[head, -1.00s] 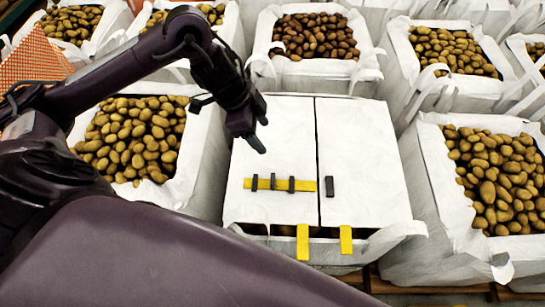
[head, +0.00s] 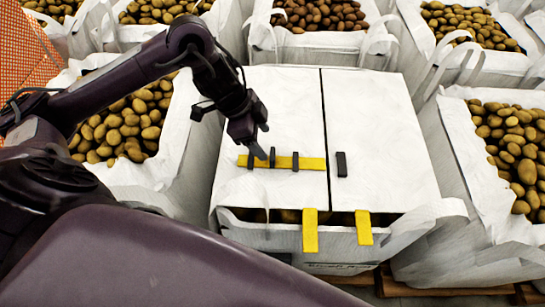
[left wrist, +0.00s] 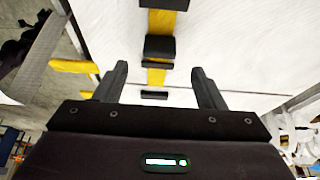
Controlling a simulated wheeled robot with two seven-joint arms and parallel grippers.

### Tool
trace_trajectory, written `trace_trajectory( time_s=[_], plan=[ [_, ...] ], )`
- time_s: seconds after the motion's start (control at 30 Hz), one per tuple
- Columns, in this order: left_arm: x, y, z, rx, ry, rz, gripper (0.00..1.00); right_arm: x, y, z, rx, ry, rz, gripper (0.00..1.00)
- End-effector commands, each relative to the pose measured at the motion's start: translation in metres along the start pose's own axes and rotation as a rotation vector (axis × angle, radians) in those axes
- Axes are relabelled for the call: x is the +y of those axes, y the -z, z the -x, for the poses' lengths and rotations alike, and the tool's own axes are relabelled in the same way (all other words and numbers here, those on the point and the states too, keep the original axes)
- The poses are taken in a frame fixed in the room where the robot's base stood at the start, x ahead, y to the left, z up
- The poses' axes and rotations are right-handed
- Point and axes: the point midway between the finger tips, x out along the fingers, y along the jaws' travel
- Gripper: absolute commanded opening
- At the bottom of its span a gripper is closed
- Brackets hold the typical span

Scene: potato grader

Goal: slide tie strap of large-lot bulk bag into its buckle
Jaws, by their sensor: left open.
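The large bulk bag (head: 228,185) is closed by two white flaps with a seam between them. The yellow tie strap (head: 310,163) lies flat across the left flap under several dark keepers, its right end near the seam. The dark buckle (head: 341,164) sits on the right flap, apart from that end. My left gripper (head: 262,150) is open and empty, just above the strap's left part. In the left wrist view the strap (left wrist: 157,76) runs between the open fingers (left wrist: 158,72). I cannot tell whether they touch it. My right gripper is out of view.
Two yellow straps (head: 310,230) (head: 364,228) hang over the bag's front edge. Open white bags of potatoes (head: 507,155) stand close on the left, right and behind. Orange mesh (head: 25,50) is at the far left. The right flap is clear around the buckle.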

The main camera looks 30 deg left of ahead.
Motion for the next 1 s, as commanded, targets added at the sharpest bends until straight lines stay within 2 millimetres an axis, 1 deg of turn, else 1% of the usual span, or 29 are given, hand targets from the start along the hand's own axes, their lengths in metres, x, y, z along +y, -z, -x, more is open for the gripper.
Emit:
trace_trajectory(
  time_s=[0.2, 0.4, 0.57, 0.8, 0.87, 1.0],
  plan=[
    [0.001, 0.000, -0.034, 0.001, -0.004, 0.002, 0.64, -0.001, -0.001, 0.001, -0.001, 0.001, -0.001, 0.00],
    [0.001, 0.000, -0.061, 0.000, -0.003, 0.001, 0.64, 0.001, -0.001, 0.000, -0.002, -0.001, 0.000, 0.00],
    [0.001, 0.000, -0.070, 0.000, -0.001, 0.000, 0.64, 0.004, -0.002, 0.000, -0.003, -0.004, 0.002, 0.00],
    [0.001, 0.000, -0.071, -0.001, 0.000, -0.001, 0.64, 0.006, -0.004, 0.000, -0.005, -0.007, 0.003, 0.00],
    [0.001, 0.000, -0.071, -0.001, 0.000, 0.000, 0.57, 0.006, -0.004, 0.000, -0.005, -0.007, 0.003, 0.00],
    [0.000, 0.000, -0.071, -0.001, 0.000, 0.000, 0.39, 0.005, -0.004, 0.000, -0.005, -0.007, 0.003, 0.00]
  ],
)
